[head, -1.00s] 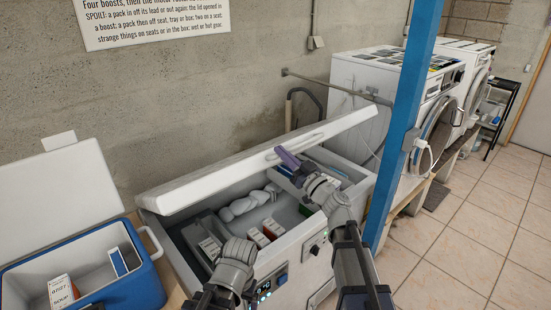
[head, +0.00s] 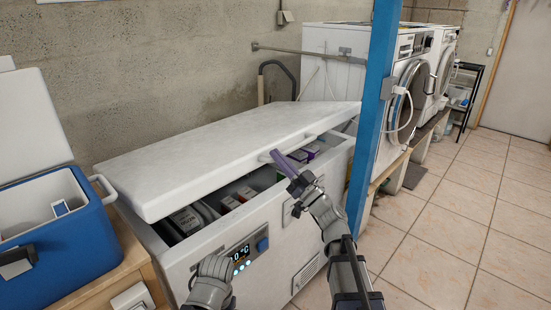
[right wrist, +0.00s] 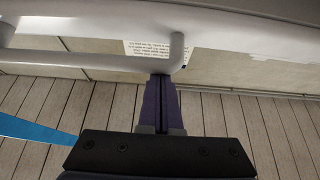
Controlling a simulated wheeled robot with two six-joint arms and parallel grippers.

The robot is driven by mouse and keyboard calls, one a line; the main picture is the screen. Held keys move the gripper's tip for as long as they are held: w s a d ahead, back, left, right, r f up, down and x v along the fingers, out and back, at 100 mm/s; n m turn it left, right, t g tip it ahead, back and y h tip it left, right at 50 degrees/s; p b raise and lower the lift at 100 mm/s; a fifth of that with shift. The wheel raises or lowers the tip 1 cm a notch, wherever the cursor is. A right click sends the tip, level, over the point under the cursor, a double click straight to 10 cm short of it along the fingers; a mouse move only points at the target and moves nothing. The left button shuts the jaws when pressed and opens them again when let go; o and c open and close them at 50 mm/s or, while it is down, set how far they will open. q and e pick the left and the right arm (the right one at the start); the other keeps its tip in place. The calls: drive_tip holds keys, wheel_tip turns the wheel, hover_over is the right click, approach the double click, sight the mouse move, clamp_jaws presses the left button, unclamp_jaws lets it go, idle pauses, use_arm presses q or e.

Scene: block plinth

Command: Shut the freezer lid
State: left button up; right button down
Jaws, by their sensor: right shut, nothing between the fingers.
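The white freezer (head: 265,215) stands in the middle of the head view. Its lid (head: 215,155) is tilted partly open, its front edge above the rim with a dark gap below. The lid's handle (head: 297,143) runs along the front edge; it also crosses the right wrist view (right wrist: 90,62). My right gripper (head: 276,156) has purple fingers, shut and empty, at the lid's front edge by the handle. In the right wrist view its shut fingertips (right wrist: 162,78) are at the handle's bend; I cannot tell whether they touch. Of my left arm only grey links show; its fingers are out of view.
Packs (head: 229,202) show inside the freezer through the gap. A blue cooler box (head: 85,225) with its lid up stands at left on a wooden bench (head: 125,255). A blue post (head: 372,120) stands close right of the freezer. Tiled floor (head: 450,235) at right is clear.

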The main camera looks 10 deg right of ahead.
wheel_tip(320, 180, down, 16)
drive_tip(key=s+d+b, duration=0.1)
drive_tip(key=s+b, duration=0.1)
drive_tip(key=b, duration=1.2)
drive_tip(key=shift+s+d+r+b, duration=0.15)
drive_tip(key=shift+s+d+b, duration=0.1)
drive_tip(key=shift+b, duration=0.05)
wheel_tip(320, 180, up, 5)
drive_tip(key=p, duration=0.5)
drive_tip(key=s+d+f+b, duration=0.4)
drive_tip(key=s+f+b, duration=0.2)
drive_tip(key=f+b, duration=0.1)
drive_tip(key=shift+s+d+f+t+b, duration=0.2)
drive_tip(key=shift+d+f+t+b, duration=0.1)
drive_tip(key=shift+b, duration=0.15)
